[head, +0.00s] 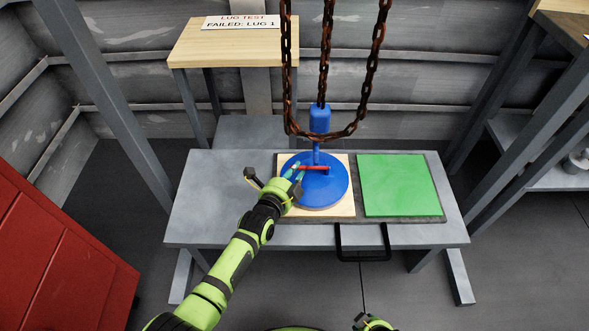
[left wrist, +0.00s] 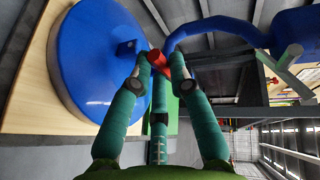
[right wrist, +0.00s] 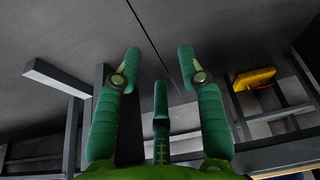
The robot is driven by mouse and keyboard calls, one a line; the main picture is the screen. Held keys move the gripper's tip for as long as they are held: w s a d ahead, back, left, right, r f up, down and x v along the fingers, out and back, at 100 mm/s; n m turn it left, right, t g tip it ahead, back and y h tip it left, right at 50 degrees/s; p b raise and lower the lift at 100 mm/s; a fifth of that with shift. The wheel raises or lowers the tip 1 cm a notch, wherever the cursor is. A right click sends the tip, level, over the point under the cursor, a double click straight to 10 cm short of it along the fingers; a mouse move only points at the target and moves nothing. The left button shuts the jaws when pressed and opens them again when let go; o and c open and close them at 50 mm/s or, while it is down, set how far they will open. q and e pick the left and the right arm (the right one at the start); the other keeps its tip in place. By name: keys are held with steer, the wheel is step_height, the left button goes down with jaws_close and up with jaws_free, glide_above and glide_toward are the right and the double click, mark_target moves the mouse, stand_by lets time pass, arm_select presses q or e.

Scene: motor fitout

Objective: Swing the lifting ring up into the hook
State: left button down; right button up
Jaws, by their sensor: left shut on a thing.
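The blue motor (head: 318,192) shows as a round blue disc on a pale wooden pad; its face also fills the left of the left wrist view (left wrist: 95,65). The red lifting ring (head: 313,168) shows as a thin red bar just above the disc. My left gripper (head: 293,172) is shut on it, with a red piece (left wrist: 160,62) between its fingertips. The blue hook (head: 316,155) hangs under a blue block, close by the ring; its curve (left wrist: 205,27) passes just beyond my fingertips. I cannot tell whether they touch. My right gripper (right wrist: 158,62) is open and empty.
Rusty chains (head: 324,60) hang over the grey table (head: 205,195). A green pad (head: 395,185) lies right of the wooden pad (head: 340,210). A black handle (head: 362,257) juts from the table front. A sign (head: 241,22) on the back table reads "FAILED: LUG 1". A red cabinet (head: 60,255) stands left.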

arm_select(q)
steer(key=w+r+g+p, duration=0.1)
steer(key=p, duration=0.1)
steer(key=w+r+n+g+p, duration=0.1)
steer(key=g+p, duration=0.1)
steer(key=shift+w+a+r+y, duration=0.1)
steer(key=shift+w+y, duration=0.1)
steer(key=shift+y, duration=0.1)
steer(key=shift+w+r+n+g+b, duration=0.2)
steer(key=shift+w+g+b, duration=0.4)
steer(key=shift+g, duration=0.5)
steer(key=shift+w+r+n+g+b, duration=0.1)
steer(key=shift+w+n+g+b, duration=0.25)
steer(key=shift+w+g, duration=0.55)
steer(key=c, duration=1.1)
jaws_free()
steer(key=shift+s, duration=0.2)
steer(key=shift+c, duration=0.2)
arm_select(e)
steer(key=shift+d+t, duration=0.5)
steer(key=shift+t, duration=0.1)
arm_select(q)
steer(key=shift+f, duration=0.1)
